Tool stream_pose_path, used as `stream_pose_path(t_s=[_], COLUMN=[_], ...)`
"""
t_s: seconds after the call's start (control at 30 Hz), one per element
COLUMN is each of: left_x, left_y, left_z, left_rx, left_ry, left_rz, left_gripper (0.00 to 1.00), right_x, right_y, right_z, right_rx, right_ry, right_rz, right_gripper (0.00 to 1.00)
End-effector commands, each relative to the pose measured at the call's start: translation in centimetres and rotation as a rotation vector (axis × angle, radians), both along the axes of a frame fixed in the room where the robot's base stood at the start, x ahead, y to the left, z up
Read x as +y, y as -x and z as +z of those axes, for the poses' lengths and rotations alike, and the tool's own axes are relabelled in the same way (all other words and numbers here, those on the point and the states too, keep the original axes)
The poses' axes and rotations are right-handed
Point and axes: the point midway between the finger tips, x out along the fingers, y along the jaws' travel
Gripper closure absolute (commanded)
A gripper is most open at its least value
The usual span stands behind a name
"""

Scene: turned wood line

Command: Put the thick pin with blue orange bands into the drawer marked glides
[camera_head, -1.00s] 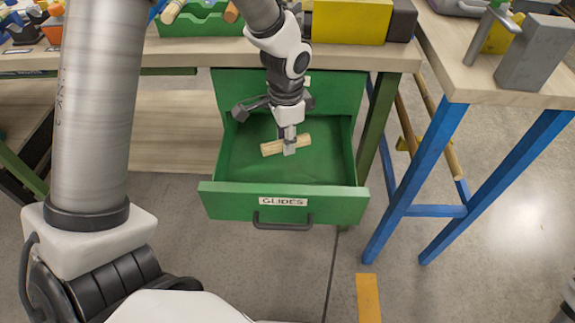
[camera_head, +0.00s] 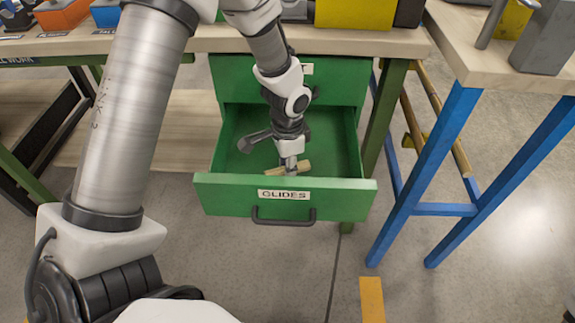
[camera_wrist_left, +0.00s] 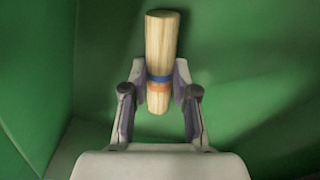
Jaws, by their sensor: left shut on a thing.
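The thick pin (camera_wrist_left: 161,45) is pale wood with a blue band and an orange band. In the left wrist view it lies between the fingers of my left gripper (camera_wrist_left: 158,95), which is shut on it around the bands. In the head view my left gripper (camera_head: 290,167) is inside the open green drawer (camera_head: 225,190) marked GLIDES, with the pin (camera_head: 272,171) low in it, behind the front panel. I cannot tell whether the pin touches the drawer floor. My right gripper is not in view.
The drawer is pulled out below a wooden bench top (camera_head: 225,40). Another closed green drawer (camera_head: 235,82) is above it. A second bench with blue legs (camera_head: 425,165) stands to the right. A yellow block (camera_head: 352,12) sits on the bench top.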

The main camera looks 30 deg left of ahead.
Motion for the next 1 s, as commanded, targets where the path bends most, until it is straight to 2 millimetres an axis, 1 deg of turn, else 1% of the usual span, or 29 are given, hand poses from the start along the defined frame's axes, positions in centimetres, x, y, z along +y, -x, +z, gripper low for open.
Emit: stream_pose_path(t_s=[0.03, 0.07, 0.1, 0.13, 0.43, 0.53, 0.67, 0.8, 0.9, 1.0], left_x=[0.0, 0.0, 0.0, 0.0, 0.0, 0.0, 0.0, 0.0, -0.1, -0.1], left_y=[0.0, 0.0, 0.0, 0.0, 0.0, 0.0, 0.0, 0.0, 0.0, 0.0], left_z=[-0.2, -0.3, -0.2, -0.2, -0.1, 0.9, 3.8, 7.7, 10.0, 11.5], left_rx=[0.001, 0.001, 0.0, 0.0, 0.0, -0.001, -0.003, -0.003, -0.003, -0.002], left_ry=[-0.001, -0.001, 0.0, 0.0, 0.0, 0.0, 0.0, -0.001, 0.0, -0.001], left_rz=[0.0, 0.0, 0.0, 0.0, 0.0, -0.001, 0.0, 0.0, -0.001, 0.0], left_gripper=[1.0, 0.69, 0.54, 0.47, 0.47, 0.47, 0.47, 0.47, 0.47, 0.47], right_x=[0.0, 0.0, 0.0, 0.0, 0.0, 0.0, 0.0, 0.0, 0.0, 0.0], right_y=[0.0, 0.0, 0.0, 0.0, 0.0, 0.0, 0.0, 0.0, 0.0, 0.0], right_z=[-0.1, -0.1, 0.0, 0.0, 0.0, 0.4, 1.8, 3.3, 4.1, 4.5], right_rx=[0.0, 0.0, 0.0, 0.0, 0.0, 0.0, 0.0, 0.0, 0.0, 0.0], right_ry=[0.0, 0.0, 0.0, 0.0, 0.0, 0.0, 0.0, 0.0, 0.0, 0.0], right_rz=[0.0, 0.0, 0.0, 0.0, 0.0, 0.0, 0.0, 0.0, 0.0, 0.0], right_gripper=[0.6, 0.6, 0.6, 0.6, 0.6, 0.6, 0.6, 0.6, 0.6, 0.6])
